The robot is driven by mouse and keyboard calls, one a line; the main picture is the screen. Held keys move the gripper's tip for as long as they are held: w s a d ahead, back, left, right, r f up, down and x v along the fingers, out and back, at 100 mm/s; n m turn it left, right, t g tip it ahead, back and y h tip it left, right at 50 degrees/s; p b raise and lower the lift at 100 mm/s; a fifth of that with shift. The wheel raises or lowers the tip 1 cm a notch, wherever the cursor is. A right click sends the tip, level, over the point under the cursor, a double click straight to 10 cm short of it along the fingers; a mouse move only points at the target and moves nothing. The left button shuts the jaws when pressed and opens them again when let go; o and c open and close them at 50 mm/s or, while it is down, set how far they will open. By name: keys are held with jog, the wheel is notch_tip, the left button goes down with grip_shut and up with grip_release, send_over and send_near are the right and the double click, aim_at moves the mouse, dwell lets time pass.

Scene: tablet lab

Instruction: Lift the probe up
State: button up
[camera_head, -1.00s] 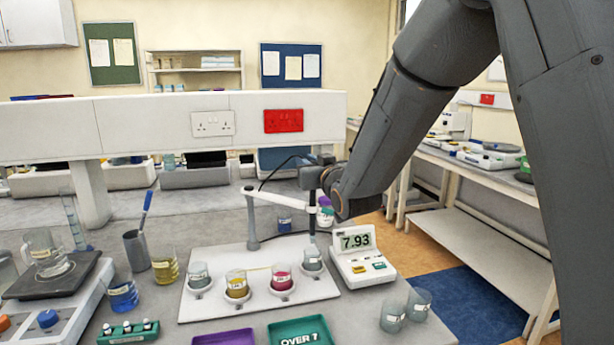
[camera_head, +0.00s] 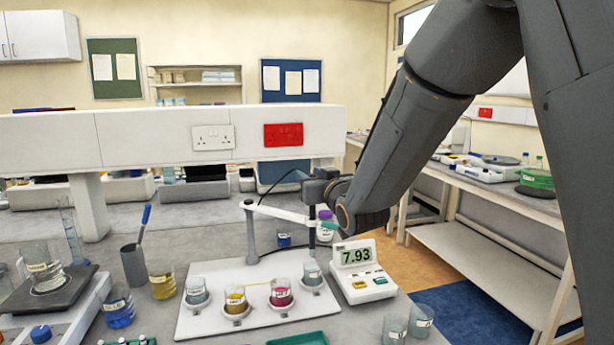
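The probe (camera_head: 312,238) is a thin dark upright rod near the end of a white holder arm (camera_head: 285,213) on a grey stand post (camera_head: 251,235). Its lower end goes down to the grey-liquid beaker (camera_head: 312,273) at the right of the white board; the tip is hard to make out. My gripper (camera_head: 316,190) is a dark shape at the top of the probe, beside the holder arm's end. Its fingers are too small and dark to tell whether they grip the probe.
The meter (camera_head: 361,271) reading 7.93 stands right of the probe. Other beakers, grey (camera_head: 196,291), yellow (camera_head: 236,300) and pink (camera_head: 281,293), sit on the white board (camera_head: 205,325). A purple-capped bottle (camera_head: 325,228) stands close behind. Empty glasses (camera_head: 420,321) are at front right.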

jog(key=b+v, duration=0.1)
jog(key=v, duration=0.4)
jog(key=shift+s+d, duration=0.2)
jog(key=shift+s, duration=0.15)
